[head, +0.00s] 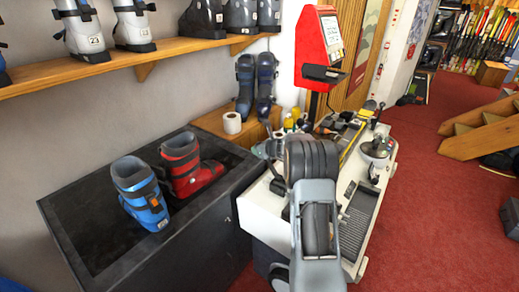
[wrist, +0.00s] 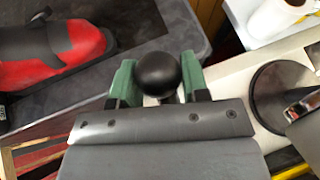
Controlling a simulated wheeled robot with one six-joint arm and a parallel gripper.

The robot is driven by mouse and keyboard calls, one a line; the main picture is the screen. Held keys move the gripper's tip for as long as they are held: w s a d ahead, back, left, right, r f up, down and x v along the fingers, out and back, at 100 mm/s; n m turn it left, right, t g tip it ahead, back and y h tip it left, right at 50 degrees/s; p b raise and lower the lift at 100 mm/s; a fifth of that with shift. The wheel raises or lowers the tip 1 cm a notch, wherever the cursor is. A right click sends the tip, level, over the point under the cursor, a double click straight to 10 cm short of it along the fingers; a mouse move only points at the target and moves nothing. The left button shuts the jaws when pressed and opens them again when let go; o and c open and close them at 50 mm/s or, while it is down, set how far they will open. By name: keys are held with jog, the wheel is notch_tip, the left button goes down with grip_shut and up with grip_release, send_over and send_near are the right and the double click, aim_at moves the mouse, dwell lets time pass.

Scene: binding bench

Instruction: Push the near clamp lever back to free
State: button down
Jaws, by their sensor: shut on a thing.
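The clamp lever's round black knob (wrist: 158,72) sits between the green fingertips of my gripper (wrist: 158,82) in the wrist view. My gripper is shut on this knob, one finger on each side. The rest of the lever below the knob is mostly hidden by the gripper body. In the head view my arm covers the gripper and most of the lever, over the left side of the white binding bench (head: 265,218).
A white paper roll (head: 232,123) stands behind. A round black disc (wrist: 280,97) is right of my gripper. A red terminal (head: 318,45) rises behind the bench. Red floor at right is open.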

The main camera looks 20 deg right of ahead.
jog(key=shift+s+d+f, duration=0.15)
jog(key=shift+s+f, duration=0.1)
jog(key=shift+f, duration=0.45)
jog(key=c, duration=1)
grip_release()
jog(key=shift+o, duration=0.9)
jog(key=shift+d+r, duration=0.1)
jog(key=shift+d, duration=0.1)
jog(key=shift+o, duration=0.9)
jog(key=shift+w+a+r, duration=0.1)
jog(key=shift+a+r, duration=0.1)
jog(key=shift+a, duration=0.1)
jog(key=b+v, duration=0.2)
jog(key=v, duration=1.1)
jog(key=shift+s+r, duration=0.3)
